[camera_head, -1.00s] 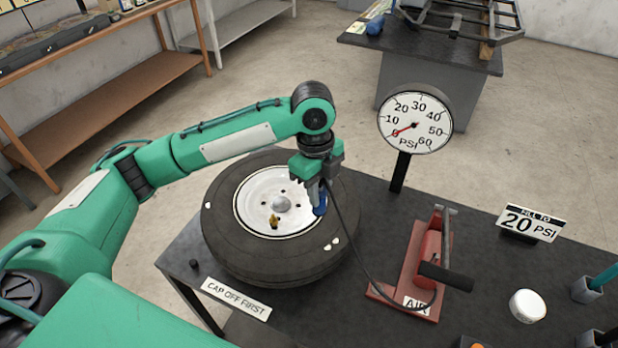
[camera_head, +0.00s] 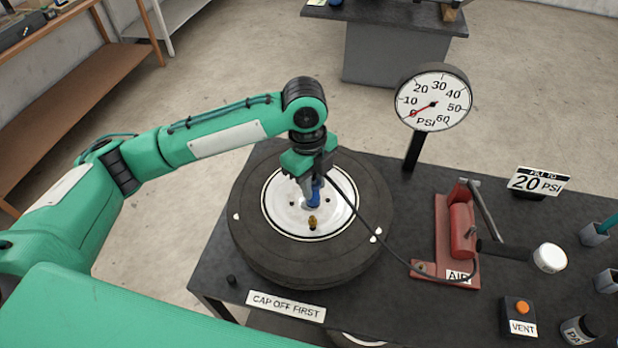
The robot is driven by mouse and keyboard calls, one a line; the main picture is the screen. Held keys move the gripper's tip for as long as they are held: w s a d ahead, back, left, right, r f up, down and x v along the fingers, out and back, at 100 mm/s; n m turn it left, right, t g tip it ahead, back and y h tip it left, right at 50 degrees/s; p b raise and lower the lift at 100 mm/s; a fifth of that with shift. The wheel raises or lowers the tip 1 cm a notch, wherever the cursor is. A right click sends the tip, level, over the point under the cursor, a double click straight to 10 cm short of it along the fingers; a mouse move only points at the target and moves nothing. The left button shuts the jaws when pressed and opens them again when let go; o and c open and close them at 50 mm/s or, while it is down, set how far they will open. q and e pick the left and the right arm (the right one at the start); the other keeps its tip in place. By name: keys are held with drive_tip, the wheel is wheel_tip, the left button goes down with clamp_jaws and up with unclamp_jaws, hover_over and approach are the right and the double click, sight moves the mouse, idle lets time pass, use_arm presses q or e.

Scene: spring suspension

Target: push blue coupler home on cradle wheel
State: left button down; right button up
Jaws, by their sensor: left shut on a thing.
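The wheel (camera_head: 262,262) lies flat on the dark bench, a black tyre around a white rim. A brass valve stem (camera_head: 312,222) stands up on the near part of the rim. My left gripper (camera_head: 313,180) is above the rim, pointing down, and is shut on the blue coupler (camera_head: 314,192). The coupler is just behind the brass stem in the picture; whether they touch cannot be told. A black hose (camera_head: 368,222) runs from the coupler to the red pump. My right gripper is not in view.
The red pump (camera_head: 462,228) marked AIR stands right of the wheel. A round gauge (camera_head: 433,98) on a post reads near 0. A VENT box (camera_head: 519,314) with an orange button, a white round cap (camera_head: 549,257) and a 20 PSI sign (camera_head: 538,182) are farther right.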

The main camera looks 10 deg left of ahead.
sight(313, 201)
use_arm(q)
drive_tip(key=shift+d, duration=0.1)
drive_tip(key=shift+r+p, duration=0.15)
drive_tip(key=shift+p, duration=0.35)
drive_tip(key=shift+f, duration=0.3)
wheel_tip(313, 201, down, 4)
drive_tip(key=shift+r, duration=0.2)
drive_tip(key=shift+f+b, duration=0.35)
drive_tip(key=shift+f, duration=0.3)
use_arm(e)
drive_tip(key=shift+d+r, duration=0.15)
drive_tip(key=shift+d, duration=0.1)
use_arm(q)
drive_tip(key=shift+f, duration=0.35)
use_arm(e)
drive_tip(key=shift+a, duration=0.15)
use_arm(q)
drive_tip(key=shift+f, duration=0.35)
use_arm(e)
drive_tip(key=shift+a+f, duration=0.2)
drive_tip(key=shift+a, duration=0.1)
